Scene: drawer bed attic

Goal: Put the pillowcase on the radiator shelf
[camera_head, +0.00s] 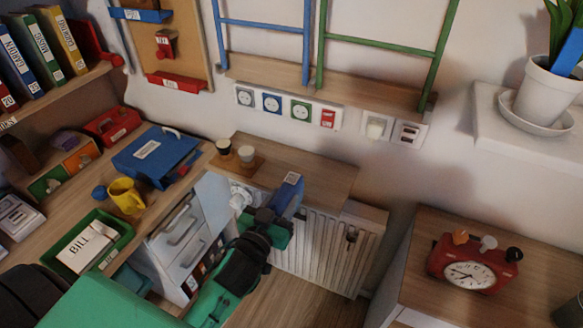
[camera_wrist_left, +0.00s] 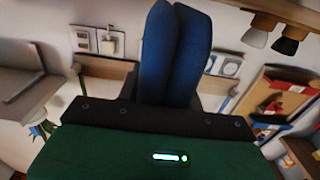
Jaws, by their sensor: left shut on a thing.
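The pillowcase (camera_head: 288,194) is a blue folded piece with a white label, held upright in my left gripper (camera_head: 272,222). In the left wrist view the blue pillowcase (camera_wrist_left: 176,50) shows as two rounded folds rising from the gripper. The gripper is shut on its lower part, and the jaws hide that part. The radiator shelf (camera_head: 325,178) is a wooden board above the white radiator (camera_head: 325,240). In the head view the pillowcase overlaps the shelf's front edge; I cannot tell whether it touches the shelf. My right gripper is not in view.
Two small cups on a wooden coaster (camera_head: 240,165) stand at the shelf's left end. The shelf's right part is clear. A wall panel of sockets (camera_head: 290,105) is behind. A red clock (camera_head: 472,265) sits on the cabinet at right. A yellow mug (camera_head: 126,195) stands at left.

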